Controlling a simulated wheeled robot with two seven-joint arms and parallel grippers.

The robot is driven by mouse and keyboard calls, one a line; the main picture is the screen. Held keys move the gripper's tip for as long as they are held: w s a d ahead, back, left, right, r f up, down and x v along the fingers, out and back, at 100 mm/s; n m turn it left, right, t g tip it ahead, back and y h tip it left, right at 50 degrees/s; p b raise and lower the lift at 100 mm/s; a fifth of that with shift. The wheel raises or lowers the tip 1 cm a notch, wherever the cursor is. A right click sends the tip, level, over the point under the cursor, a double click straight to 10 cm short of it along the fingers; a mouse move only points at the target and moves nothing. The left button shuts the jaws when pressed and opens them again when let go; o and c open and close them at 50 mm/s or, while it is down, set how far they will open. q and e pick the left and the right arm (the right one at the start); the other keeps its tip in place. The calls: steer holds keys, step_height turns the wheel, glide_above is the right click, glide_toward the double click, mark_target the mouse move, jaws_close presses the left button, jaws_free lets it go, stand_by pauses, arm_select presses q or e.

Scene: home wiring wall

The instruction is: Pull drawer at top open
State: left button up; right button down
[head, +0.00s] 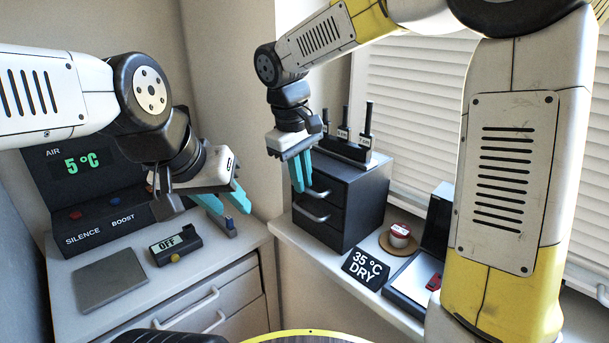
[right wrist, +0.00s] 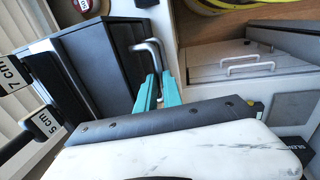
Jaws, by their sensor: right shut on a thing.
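A small dark grey cabinet (head: 358,201) with two drawers stands on the white sill in the head view. Its top drawer front (head: 323,183) is partly hidden by my right gripper and looks flush with the cabinet. The lower drawer has a pale bar handle (head: 311,215). My right gripper (head: 300,190) points down in front of the top drawer, shut on its handle. In the right wrist view, the teal fingers (right wrist: 160,92) reach the silver handles, beside the cabinet (right wrist: 97,60). My left gripper (head: 241,220) is open and empty above the left counter.
Black weights (head: 345,144) stand on the cabinet. A red-and-white can (head: 400,235), a "35 °C DRY" sign (head: 365,269) and an open case (head: 410,290) lie to its right. The left counter holds an "OFF" device (head: 174,243) and a grey plate (head: 110,286).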

steer(key=s+a, duration=0.8)
steer(key=shift+s+a, duration=0.15)
steer(key=shift+a, duration=0.05)
steer(key=c, duration=1.5)
jaws_free()
steer(key=shift+d+r, duration=0.1)
steer(key=shift+r, duration=0.05)
